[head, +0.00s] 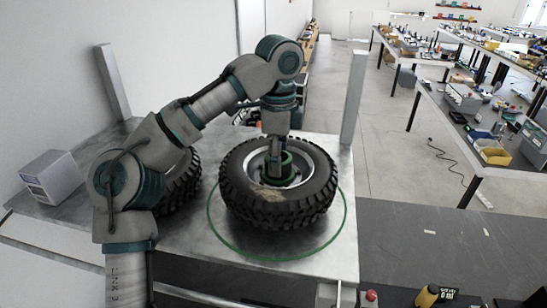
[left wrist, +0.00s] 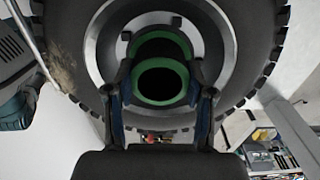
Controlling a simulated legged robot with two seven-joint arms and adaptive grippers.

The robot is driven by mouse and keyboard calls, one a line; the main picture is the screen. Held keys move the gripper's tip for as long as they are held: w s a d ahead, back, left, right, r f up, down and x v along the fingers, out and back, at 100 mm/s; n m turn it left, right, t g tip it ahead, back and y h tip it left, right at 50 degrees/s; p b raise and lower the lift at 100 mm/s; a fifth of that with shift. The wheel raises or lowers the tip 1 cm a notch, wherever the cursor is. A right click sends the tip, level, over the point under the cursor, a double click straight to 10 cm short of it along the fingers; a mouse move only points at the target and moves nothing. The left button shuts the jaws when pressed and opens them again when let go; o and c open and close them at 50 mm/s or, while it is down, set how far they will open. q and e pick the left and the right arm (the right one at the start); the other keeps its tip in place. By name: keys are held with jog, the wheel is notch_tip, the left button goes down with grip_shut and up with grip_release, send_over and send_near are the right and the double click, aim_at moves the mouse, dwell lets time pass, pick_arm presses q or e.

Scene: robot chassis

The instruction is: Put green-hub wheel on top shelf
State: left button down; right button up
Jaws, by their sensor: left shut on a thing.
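The green-hub wheel (head: 308,205) is a black knobby tyre with a grey rim and a green hub. It lies flat over the green ring (head: 345,228) marked on the metal shelf top (head: 180,255), towards the ring's far side. I cannot tell whether it touches the surface or hangs slightly above it. My left gripper (head: 277,172) points down and is shut on the hub. In the left wrist view the fingers sit on both sides of the green hub (left wrist: 162,101), within the tyre (left wrist: 250,30). My right gripper is not in view.
A second tyre (head: 185,187) is partly hidden behind my left arm. A grey box (head: 50,177) stands at the shelf's left end. Upright posts rise at the left (head: 114,82) and right (head: 353,98). A dark counter (head: 440,240) lies to the right, with cluttered workbenches beyond.

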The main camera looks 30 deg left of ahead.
pick_arm(q)
notch_tip(320, 180, down, 3)
jog(key=shift+r, duration=0.15)
jog(key=shift+w+a, duration=0.15)
jog(key=shift+a, duration=0.3)
jog(key=c, duration=0.8)
grip_release()
jog(key=shift+a+f, duration=0.15)
jog(key=shift+f, duration=0.05)
jog(key=shift+c, duration=0.2)
jog(key=o, duration=0.4)
jog(key=shift+o, duration=0.2)
jog(key=shift+s, duration=0.2)
jog(key=shift+d+r, duration=0.1)
jog(key=shift+d, duration=0.15)
jog(key=shift+w+d+r, duration=0.1)
jog(key=shift+d+r, duration=0.1)
jog(key=shift+r, duration=0.05)
notch_tip(320, 180, up, 7)
jog(key=shift+a, duration=0.15)
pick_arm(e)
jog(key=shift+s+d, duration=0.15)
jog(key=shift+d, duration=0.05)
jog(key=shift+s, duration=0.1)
